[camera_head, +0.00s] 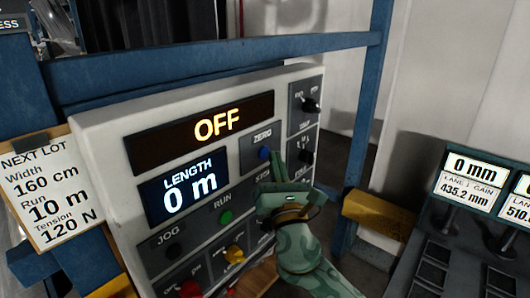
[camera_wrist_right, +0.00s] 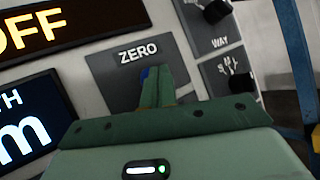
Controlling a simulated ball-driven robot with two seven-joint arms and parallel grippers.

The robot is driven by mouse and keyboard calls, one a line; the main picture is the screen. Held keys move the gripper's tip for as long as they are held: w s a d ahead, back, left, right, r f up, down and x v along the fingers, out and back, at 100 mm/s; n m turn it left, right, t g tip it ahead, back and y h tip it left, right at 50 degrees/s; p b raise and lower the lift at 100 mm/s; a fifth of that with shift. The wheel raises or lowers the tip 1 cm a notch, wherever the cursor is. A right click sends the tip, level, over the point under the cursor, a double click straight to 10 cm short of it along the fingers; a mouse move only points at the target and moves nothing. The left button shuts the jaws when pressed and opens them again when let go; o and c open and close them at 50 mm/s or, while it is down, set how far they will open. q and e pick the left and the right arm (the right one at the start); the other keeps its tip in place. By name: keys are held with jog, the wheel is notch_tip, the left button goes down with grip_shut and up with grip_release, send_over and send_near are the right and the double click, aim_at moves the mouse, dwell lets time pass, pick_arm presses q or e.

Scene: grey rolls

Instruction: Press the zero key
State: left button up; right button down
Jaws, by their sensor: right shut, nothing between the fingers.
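The zero key is a small round blue button (camera_head: 264,153) on a dark plate labelled ZERO, on the right part of the white control panel (camera_head: 97,130). In the right wrist view only a sliver of the blue key (camera_wrist_right: 145,73) shows; the fingers hide the rest. My right gripper (camera_head: 277,166) is green, shut and empty, with its fingertips right at the key. It also shows in the right wrist view (camera_wrist_right: 157,76). I cannot tell whether the tips touch the key. My left gripper is not in view.
The display (camera_head: 215,124) reads OFF and the length screen (camera_head: 183,187) reads 0 m. A green RUN button (camera_head: 225,217), a dark JOG button (camera_head: 172,251) and black knobs (camera_head: 310,105) are near. A blue frame (camera_head: 220,67) surrounds the panel.

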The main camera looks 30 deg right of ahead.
jog(key=shift+s+d, duration=0.1)
jog(key=shift+s, duration=0.15)
jog(key=shift+s+d, duration=0.3)
jog(key=shift+s, duration=0.45)
jog(key=shift+s+d, duration=0.3)
jog(key=shift+s, duration=0.45)
jog(key=shift+s+d, duration=0.3)
jog(key=shift+s, duration=0.45)
